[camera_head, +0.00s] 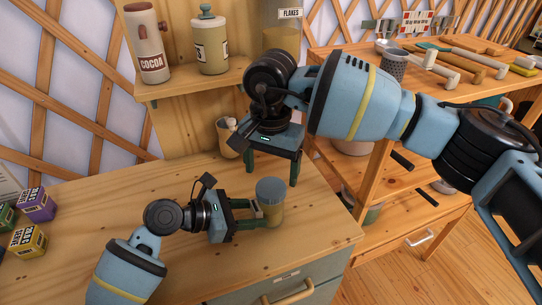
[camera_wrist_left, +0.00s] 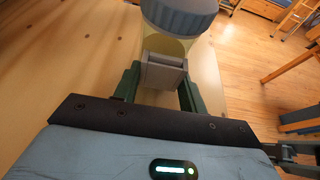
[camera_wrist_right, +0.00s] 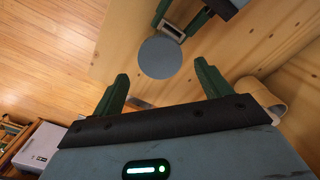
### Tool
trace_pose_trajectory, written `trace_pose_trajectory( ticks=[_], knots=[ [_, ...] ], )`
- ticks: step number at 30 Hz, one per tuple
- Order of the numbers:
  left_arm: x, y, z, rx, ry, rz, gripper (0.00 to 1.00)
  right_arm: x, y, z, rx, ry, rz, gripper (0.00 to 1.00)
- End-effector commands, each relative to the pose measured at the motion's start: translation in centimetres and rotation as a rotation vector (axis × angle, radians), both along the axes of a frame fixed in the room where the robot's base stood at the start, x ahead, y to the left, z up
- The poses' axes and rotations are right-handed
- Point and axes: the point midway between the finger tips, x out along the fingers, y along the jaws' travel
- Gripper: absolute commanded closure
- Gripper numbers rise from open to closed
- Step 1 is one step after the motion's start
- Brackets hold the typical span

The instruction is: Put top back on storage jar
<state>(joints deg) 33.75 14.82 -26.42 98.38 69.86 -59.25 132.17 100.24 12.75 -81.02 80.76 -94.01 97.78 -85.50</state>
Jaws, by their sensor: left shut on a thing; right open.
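The storage jar (camera_head: 271,213) stands upright on the wooden counter, with pale yellowish sides. Its blue-grey round top (camera_head: 270,187) sits on the jar's mouth; I cannot tell how tightly. My left gripper (camera_head: 257,207) is shut on the jar's side, below the top. In the left wrist view, the jar body (camera_wrist_left: 166,45) shows between its fingers under the ribbed top (camera_wrist_left: 180,15). My right gripper (camera_head: 270,165) is open and empty, pointing down above and behind the jar. In the right wrist view, the top (camera_wrist_right: 160,58) lies just beyond its open fingers (camera_wrist_right: 162,76).
A cup (camera_head: 228,137) stands at the counter's back. A shelf above holds a cocoa canister (camera_head: 149,50), a tin (camera_head: 210,42) and a flakes jar (camera_head: 282,36). Small boxes (camera_head: 36,204) sit at far left. A tool-laden wooden bench (camera_head: 330,65) is at right. The front counter is mostly clear.

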Motion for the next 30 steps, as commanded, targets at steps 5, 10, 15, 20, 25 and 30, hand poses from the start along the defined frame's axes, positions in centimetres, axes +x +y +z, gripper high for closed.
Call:
trace_pose_trajectory(
  ticks=[5,10,15,20,25,30],
  knots=[
    [0.0,0.0,-0.1,0.001,0.002,-0.001,1.00,-0.1,0.0,-2.7,0.000,0.004,0.000,0.23],
    [0.0,0.0,-0.1,0.001,0.002,-0.001,1.00,0.0,0.0,-4.3,0.000,0.002,-0.001,0.23],
    [0.0,0.0,-0.1,0.001,0.002,-0.001,1.00,0.0,0.0,-4.9,0.000,0.001,-0.001,0.23],
    [0.0,0.0,-0.1,0.001,0.002,-0.001,1.00,0.0,0.0,-5.0,0.001,0.000,-0.001,0.23],
    [0.0,0.0,-0.1,0.001,0.002,-0.001,1.00,0.0,0.0,-4.9,0.000,0.001,-0.001,0.32],
    [0.0,0.0,-0.1,0.001,0.002,-0.001,1.00,0.0,0.0,-4.9,0.000,0.001,-0.001,0.55]
  ],
)
